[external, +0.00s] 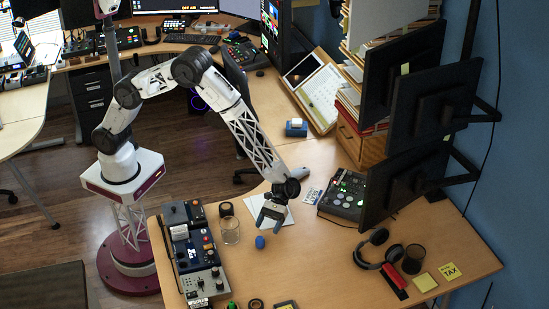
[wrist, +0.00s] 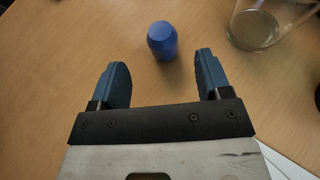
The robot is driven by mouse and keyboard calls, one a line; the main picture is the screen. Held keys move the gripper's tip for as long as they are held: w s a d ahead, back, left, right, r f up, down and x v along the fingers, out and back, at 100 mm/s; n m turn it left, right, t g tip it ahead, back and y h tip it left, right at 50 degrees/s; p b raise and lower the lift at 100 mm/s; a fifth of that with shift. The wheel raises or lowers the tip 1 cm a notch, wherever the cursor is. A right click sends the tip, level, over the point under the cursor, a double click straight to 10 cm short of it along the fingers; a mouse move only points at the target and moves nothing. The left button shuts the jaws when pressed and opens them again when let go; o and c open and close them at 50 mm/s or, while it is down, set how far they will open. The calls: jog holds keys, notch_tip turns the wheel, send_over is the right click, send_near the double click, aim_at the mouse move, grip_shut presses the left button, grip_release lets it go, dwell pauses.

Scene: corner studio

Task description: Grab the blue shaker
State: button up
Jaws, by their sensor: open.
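The blue shaker (external: 260,242) is a small, rounded blue object standing on the wooden desk. In the external view it is just below and left of my gripper (external: 271,217). In the wrist view the blue shaker (wrist: 162,40) is beyond the fingertips, roughly centred between the two fingers. My gripper (wrist: 160,75) is open, with its blue-grey fingers spread apart and nothing between them. The shaker is apart from both fingers.
A clear glass (external: 230,231) stands left of the shaker; the glass (wrist: 254,28) is at upper right in the wrist view. A control panel (external: 193,255) lies further left. White paper (external: 252,208) lies by my gripper. Headphones (external: 377,250) are right; desk between is clear.

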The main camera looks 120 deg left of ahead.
aim_at(260, 240)
jog(key=shift+x, duration=1.05)
jog(key=shift+d+f, duration=0.1)
jog(key=shift+x, duration=2.45)
jog(key=shift+s+f, duration=0.1)
jog(key=shift+f, duration=0.05)
jog(key=shift+c, duration=0.5)
jog(key=c, duration=0.9)
jog(key=shift+r, duration=5)
